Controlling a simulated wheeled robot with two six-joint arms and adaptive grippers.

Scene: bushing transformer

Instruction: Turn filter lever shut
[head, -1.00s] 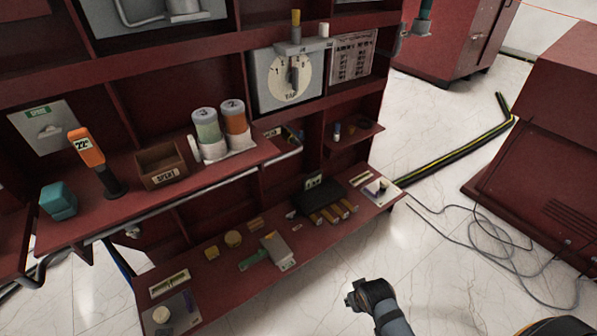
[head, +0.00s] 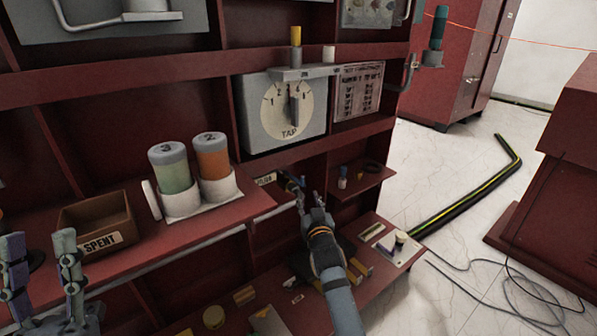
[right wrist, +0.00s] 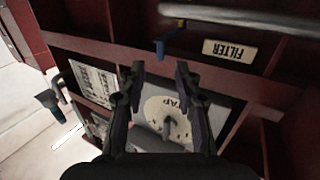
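The FILTER label (head: 265,179) sits under the shelf, below the tap dial. It also shows in the right wrist view (right wrist: 230,50). A small blue lever (right wrist: 160,48) hangs from a pipe beside that label. In the head view the lever is small and partly hidden by my right gripper (head: 311,202). My right gripper is open and empty; its fingertips (right wrist: 160,72) are spread just short of the lever, which appears between them. Contact is not visible. My left gripper (head: 40,240) is open and empty at the lower left, in front of the SPENT box.
The TAP dial (head: 289,108) is above my right gripper. Two canisters (head: 190,170) stand in white holders on the shelf, beside the SPENT box (head: 97,226). A small side shelf (head: 365,180) juts out right of my gripper. Loose parts lie on the lower shelf.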

